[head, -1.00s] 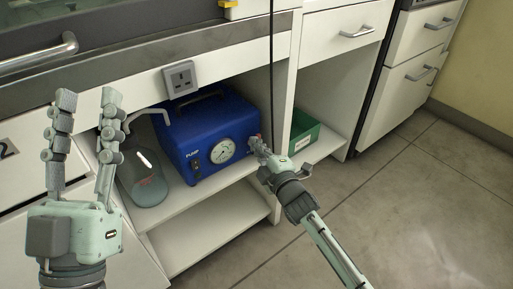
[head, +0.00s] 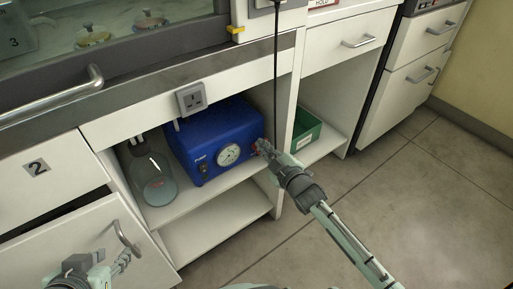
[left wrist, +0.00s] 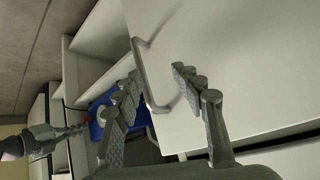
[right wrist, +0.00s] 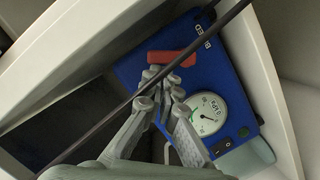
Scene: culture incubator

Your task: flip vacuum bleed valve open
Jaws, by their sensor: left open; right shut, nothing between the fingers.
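The blue vacuum pump (head: 200,135) stands on the upper shelf of the open cabinet, with a round gauge (head: 228,154) on its front. The red bleed valve lever (right wrist: 174,67) shows in the right wrist view beside the gauge; in the head view the gripper mostly hides it. My right gripper (head: 262,147) is shut and empty at the pump's right front; its fingertips (right wrist: 165,92) are just below the lever, contact unclear. My left gripper (head: 124,259) is open and low by a cabinet door handle (head: 128,239). In the left wrist view its fingers lie either side of the handle.
A glass flask (head: 155,178) stands left of the pump. A green bin (head: 303,130) sits in the bay to the right. A black cable (head: 275,80) hangs in front of the cabinet and crosses the right wrist view. The floor at right is clear.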

